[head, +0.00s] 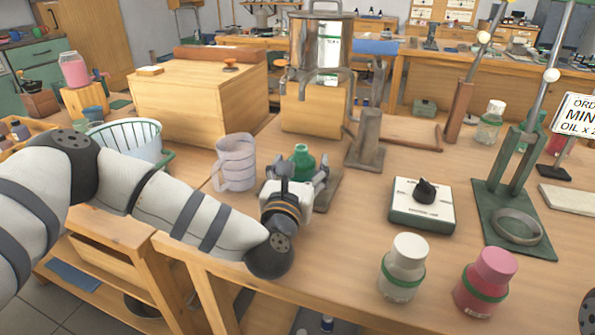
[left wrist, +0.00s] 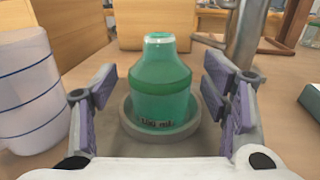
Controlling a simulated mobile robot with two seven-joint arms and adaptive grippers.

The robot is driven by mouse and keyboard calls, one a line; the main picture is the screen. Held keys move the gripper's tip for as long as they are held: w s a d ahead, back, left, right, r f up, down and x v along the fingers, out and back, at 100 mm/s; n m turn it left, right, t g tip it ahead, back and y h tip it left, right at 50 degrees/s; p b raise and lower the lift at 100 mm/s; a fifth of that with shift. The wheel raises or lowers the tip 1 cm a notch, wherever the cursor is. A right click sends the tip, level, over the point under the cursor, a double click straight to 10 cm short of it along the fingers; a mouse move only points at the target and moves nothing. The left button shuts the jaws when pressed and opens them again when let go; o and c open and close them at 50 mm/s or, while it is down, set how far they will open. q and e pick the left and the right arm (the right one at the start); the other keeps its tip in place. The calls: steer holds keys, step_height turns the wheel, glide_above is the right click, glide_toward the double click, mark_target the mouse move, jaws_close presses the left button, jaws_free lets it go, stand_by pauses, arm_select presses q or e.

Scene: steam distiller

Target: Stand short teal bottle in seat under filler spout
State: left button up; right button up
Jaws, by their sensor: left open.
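The short teal bottle (left wrist: 160,88) stands upright in a round grey seat (left wrist: 158,128) in the left wrist view. In the head view the bottle (head: 302,162) shows behind my left gripper (head: 302,176), its lower part hidden. My left gripper (left wrist: 162,98) is open, with one finger on each side of the bottle and a visible gap on both sides. The spout over the seat cannot be made out clearly; the metal vessel (head: 320,45) stands behind on a wooden block. My right gripper is not in view.
A striped white jug (head: 235,162) stands close left of the gripper. A grey post (head: 368,140) is just to the right. A control box with a black knob (head: 422,204), a white bottle (head: 404,267) and a pink bottle (head: 486,283) stand further right.

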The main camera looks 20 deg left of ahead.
arm_select(q)
steer(key=s, duration=0.4)
steer(key=s+d, duration=0.1)
steer(key=s, duration=0.7)
steer(key=shift+d+r, duration=0.15)
steer(key=shift+d, duration=0.05)
